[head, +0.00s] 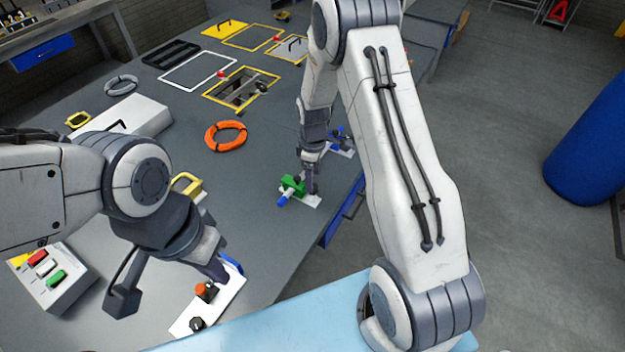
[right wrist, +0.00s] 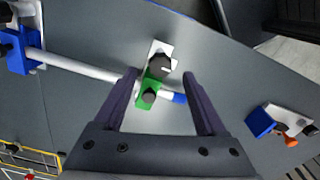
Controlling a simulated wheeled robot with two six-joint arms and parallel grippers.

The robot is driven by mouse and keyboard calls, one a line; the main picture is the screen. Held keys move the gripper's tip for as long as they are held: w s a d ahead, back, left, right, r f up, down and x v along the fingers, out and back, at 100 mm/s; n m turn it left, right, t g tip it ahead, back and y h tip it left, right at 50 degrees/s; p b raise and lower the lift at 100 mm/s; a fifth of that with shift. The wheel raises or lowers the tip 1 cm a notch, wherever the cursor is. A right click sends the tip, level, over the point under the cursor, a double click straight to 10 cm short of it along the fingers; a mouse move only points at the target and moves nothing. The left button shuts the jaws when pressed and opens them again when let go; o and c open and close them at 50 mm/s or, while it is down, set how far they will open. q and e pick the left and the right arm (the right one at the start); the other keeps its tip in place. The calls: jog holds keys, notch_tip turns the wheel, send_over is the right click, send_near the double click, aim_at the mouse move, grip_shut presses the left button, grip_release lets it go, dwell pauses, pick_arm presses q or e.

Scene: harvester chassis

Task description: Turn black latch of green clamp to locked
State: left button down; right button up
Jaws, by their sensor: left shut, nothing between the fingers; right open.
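The green clamp (head: 291,184) sits on a small white plate near the table's right edge. In the right wrist view the green clamp (right wrist: 143,105) has a white rod with a blue end (right wrist: 179,98) through it. A black knob-like latch (right wrist: 160,65) stands at its upper end, and another dark round knob (right wrist: 149,97) is on the green body. I cannot tell the latch's setting. My right gripper (right wrist: 159,76) is open, its fingers on either side of the clamp, apparently not touching it. My left gripper (head: 224,276) is shut and empty, low over another white plate.
That near plate (head: 226,296) carries an orange knob (head: 206,291), a black knob and a blue part. A blue clamp (right wrist: 22,52) holds the rod's far end. An orange ring (head: 226,136) and a button box (head: 54,281) lie on the table. The table edge is close on the right.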

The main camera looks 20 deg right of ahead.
jog(key=shift+f+p, duration=0.35)
jog(key=shift+f, duration=1.45)
grip_shut()
